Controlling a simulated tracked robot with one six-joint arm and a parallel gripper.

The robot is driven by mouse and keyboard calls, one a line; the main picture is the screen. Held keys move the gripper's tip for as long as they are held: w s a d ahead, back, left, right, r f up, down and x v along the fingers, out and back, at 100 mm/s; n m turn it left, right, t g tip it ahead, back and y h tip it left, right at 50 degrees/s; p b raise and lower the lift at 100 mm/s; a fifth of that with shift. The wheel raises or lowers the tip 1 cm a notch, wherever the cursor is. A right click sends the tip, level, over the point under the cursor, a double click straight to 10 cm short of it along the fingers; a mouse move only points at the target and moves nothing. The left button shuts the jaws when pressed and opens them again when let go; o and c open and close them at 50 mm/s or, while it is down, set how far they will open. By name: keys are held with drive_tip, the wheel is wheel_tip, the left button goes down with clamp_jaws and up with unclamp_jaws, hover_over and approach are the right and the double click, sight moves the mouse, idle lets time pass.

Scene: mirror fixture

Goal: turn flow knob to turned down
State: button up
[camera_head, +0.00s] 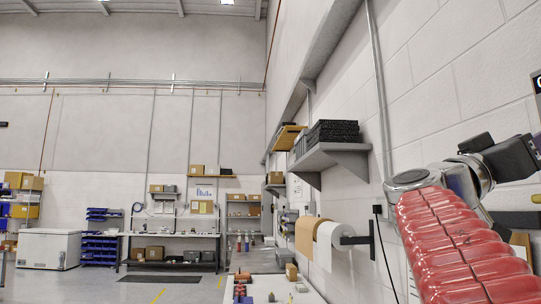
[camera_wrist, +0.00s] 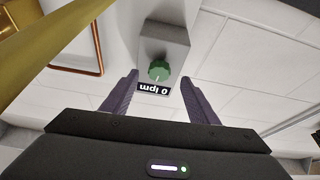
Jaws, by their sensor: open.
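The green flow knob (camera_wrist: 159,70) shows in the wrist view on the front of a grey box (camera_wrist: 165,40) fixed to a white wall. A dark label (camera_wrist: 154,89) beside it reads "0 lpm", upside down in this view. My gripper (camera_wrist: 158,77) is open, with one dark finger on each side of the knob and label. Clear gaps show between the fingers and the knob; I cannot tell how far the fingertips are from it in depth. In the head view my arm reaches to the right edge, and the knob cannot be made out there.
A yellow bar (camera_wrist: 50,45) crosses the upper left of the wrist view, near a copper-coloured pipe (camera_wrist: 101,55). In the head view, a wall shelf (camera_head: 335,157) and paper rolls (camera_head: 325,243) stand left of my arm. A workbench (camera_head: 308,293) lies below them.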

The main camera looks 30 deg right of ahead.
drive_tip(key=shift+v, duration=0.8)
